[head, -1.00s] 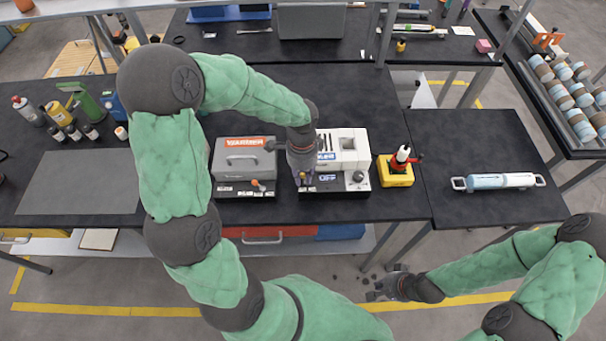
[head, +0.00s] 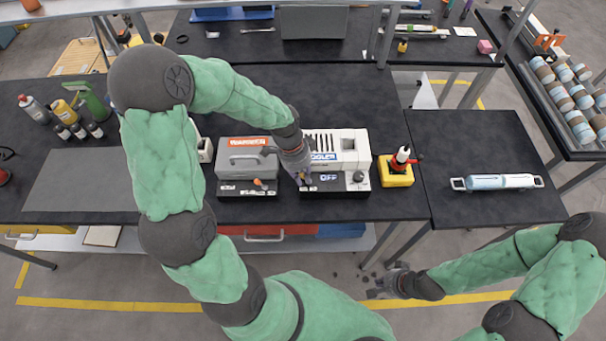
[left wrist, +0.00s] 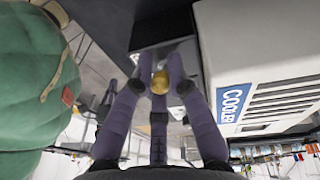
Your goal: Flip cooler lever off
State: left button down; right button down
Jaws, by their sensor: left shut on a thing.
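The cooler (head: 350,148) is a white box with vent slots and a blue label on a black base, on the middle of the dark table. A display on its base reads OFF (head: 328,177). My left gripper (head: 304,183) is at the front left of that base. In the left wrist view its purple fingers (left wrist: 159,80) are shut around a round golden knob (left wrist: 160,82), apparently the lever's tip. The lever's shaft is hidden, so its tilt cannot be told. The cooler's label also shows there (left wrist: 233,103). My right gripper (head: 380,286) is open and empty, in front of the table.
A grey warmer (head: 246,160) with an orange-knobbed lever stands close left of the cooler. A yellow block with a red-and-black device (head: 396,172) stands close right. A light blue cylinder with handles (head: 500,182) lies on the right table.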

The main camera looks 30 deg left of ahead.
pick_arm(q)
jog(key=shift+w, duration=0.1)
jog(key=c, duration=1.5)
grip_release()
jog(key=shift+a, duration=0.1)
jog(key=v, duration=1.2)
